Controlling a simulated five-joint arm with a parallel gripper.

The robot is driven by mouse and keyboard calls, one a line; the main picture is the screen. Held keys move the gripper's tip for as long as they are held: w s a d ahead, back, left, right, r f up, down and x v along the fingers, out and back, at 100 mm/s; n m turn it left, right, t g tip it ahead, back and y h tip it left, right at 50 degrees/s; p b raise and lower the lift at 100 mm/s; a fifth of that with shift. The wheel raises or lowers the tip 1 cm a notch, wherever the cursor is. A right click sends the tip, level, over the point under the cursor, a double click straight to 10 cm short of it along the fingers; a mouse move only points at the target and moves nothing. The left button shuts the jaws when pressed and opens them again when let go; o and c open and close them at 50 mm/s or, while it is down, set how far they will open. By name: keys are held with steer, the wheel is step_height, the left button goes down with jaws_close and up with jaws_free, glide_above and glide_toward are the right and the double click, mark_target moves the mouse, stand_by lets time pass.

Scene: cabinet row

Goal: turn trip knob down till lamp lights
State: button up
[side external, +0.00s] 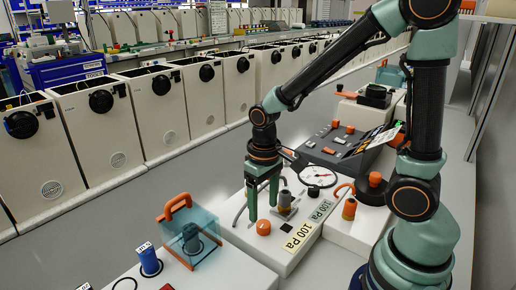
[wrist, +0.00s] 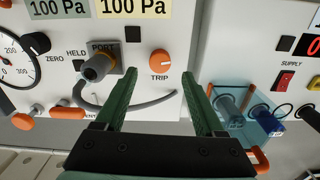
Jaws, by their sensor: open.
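The trip knob (wrist: 160,61) is a round orange knob with a pale mark, beside the word TRIP on a white panel. In the side view the orange knob (side external: 263,228) is on the front part of the white box. My gripper (wrist: 152,92) is open and empty. In the wrist view its green fingers reach toward the panel, the knob showing between and beyond their tips. In the side view my gripper (side external: 262,212) points down just above and behind the knob; contact cannot be told. A small dark square (wrist: 133,34) near TRIP looks unlit; whether it is the lamp is unclear.
A grey and orange port fitting (wrist: 97,67) with a curved grey hose (wrist: 140,106) is close to the left finger. A dial gauge (wrist: 18,60) is further left. A clear blue cover (wrist: 232,108) with an orange handle is at right, near a red switch (wrist: 285,80).

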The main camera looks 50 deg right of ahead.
mark_target(263, 224)
steer(key=shift+f, duration=2.55)
